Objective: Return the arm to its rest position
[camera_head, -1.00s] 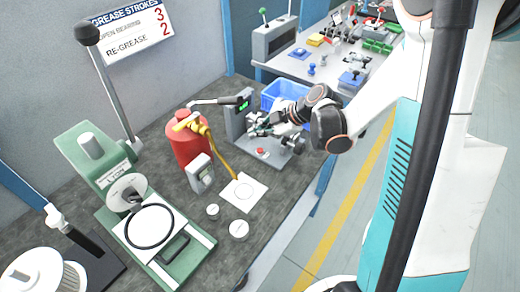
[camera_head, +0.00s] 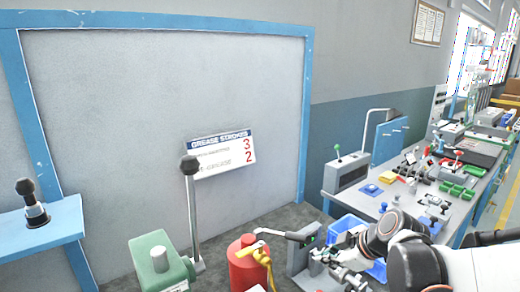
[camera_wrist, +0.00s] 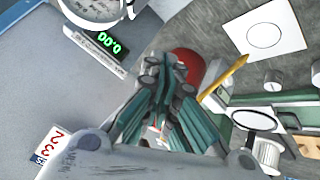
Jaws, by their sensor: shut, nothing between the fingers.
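My gripper shows in the wrist view (camera_wrist: 166,72) with its green-grey fingers together and nothing between them. In the head view, my gripper (camera_head: 338,266) is at the bottom, right of centre, low over the bench beside a grey device with a lever (camera_head: 302,250). My arm reaches in from the lower right. In the wrist view, the red canister (camera_wrist: 188,64) lies partly behind the fingers, with its yellow nozzle (camera_wrist: 225,82) pointing to the upper right. I cannot tell whether the fingers touch anything.
A green press (camera_head: 160,262) with a tall lever stands at the lower left. A blue bin (camera_head: 347,226) is behind my gripper. A long bench with small tools (camera_head: 395,195) runs to the right. A device with a green display (camera_wrist: 100,38) is close by in the wrist view.

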